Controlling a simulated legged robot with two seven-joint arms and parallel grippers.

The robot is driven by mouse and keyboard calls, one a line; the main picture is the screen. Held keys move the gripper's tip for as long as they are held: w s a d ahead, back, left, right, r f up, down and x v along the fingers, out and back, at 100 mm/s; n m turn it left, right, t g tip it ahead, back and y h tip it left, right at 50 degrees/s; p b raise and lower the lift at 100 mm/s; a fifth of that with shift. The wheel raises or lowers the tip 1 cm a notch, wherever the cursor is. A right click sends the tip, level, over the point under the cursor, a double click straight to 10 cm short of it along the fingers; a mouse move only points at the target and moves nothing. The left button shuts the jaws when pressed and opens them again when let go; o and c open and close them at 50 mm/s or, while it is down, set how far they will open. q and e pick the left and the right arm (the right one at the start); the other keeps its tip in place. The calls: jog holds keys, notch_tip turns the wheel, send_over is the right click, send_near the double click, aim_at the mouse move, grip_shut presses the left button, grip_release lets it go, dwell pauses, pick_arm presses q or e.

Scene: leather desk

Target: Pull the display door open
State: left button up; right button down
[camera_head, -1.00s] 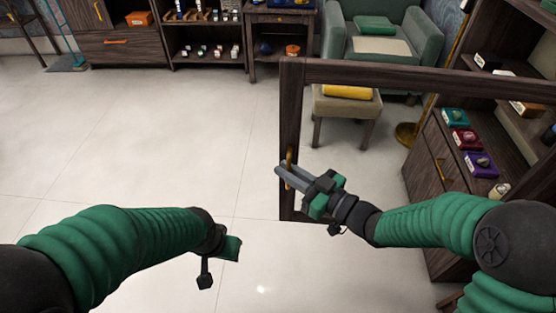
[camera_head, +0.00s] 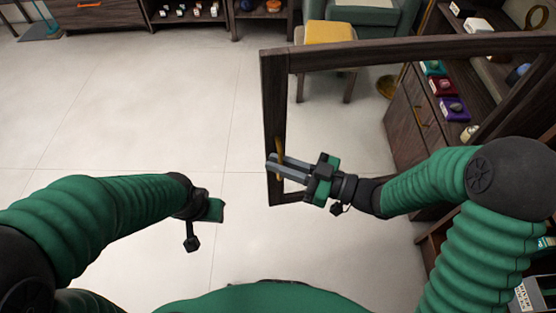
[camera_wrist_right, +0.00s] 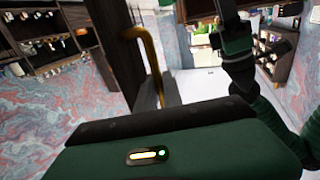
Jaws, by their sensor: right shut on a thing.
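The display door (camera_head: 274,100) is a dark wooden frame that stands swung out from the shelf unit on the right in the head view. A brass handle (camera_head: 280,150) sits on its left upright. My right gripper (camera_head: 279,166) is shut on this handle.
The shelf unit (camera_head: 405,125) with small boxes stands at the right. A stool with a yellow top (camera_head: 328,32) and a green armchair (camera_head: 370,14) stand behind the door. Cabinets line the back. The pale floor (camera_head: 130,110) at left is clear.

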jog(key=shift+w+r, duration=0.1)
jog(key=c, duration=1.8)
grip_release()
jog(key=shift+d, duration=0.15)
jog(key=p+v, duration=0.3)
jog(key=v, duration=1.4)
